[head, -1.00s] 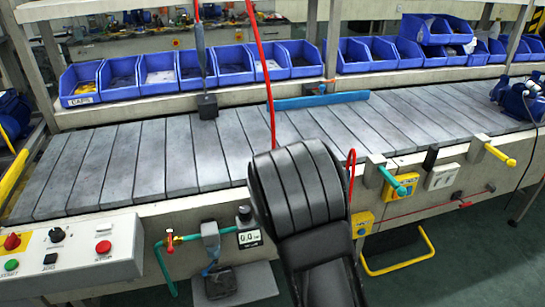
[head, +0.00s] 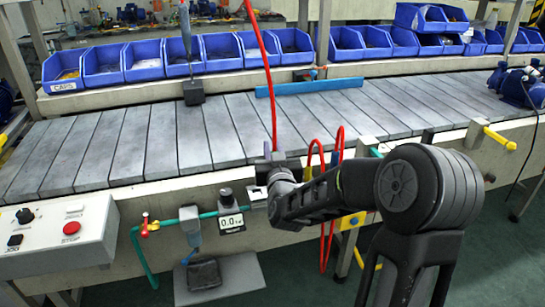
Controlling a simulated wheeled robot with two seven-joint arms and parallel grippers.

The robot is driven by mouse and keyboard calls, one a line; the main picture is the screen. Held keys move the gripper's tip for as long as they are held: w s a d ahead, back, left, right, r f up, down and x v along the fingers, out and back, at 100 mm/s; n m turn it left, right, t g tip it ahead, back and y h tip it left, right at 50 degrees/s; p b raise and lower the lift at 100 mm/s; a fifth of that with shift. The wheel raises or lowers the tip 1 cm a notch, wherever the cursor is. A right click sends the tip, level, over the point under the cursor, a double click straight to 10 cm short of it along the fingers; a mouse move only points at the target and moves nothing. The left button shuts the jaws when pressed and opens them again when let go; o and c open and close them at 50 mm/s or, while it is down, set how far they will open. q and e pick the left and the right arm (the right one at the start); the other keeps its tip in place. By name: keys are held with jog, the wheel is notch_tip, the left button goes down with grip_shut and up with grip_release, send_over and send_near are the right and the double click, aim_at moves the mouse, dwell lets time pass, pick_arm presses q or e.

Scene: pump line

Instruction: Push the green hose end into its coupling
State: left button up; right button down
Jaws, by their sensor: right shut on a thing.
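My right gripper (head: 266,173) is at the front edge of the conveyor, just right of the gauge. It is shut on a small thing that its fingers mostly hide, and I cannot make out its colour. A green-teal stub (head: 376,152) shows on the front rail, mostly covered by my right arm. I cannot tell whether it is the green hose end or its coupling. A red hose (head: 268,85) hangs from above to beside the gripper. Red hose loops (head: 340,140) stand right of it. My left gripper is not in view.
The slatted conveyor (head: 150,140) lies behind the gripper, with a blue bar (head: 310,86) on it. A gauge (head: 231,222), a green pipe (head: 140,250) and a control box (head: 60,240) are at left. A yellow stub (head: 500,140) sticks out at right. Blue bins (head: 143,62) line the back.

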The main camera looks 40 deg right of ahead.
jog(key=shift+f, duration=0.1)
jog(key=shift+f+b, duration=1.65)
jog(key=shift+f, duration=1)
jog(key=shift+f, duration=0.1)
jog(key=shift+f+b, duration=0.2)
jog(key=shift+b, duration=0.35)
jog(key=shift+f+b, duration=0.55)
jog(key=shift+b, duration=0.2)
dwell(1.0)
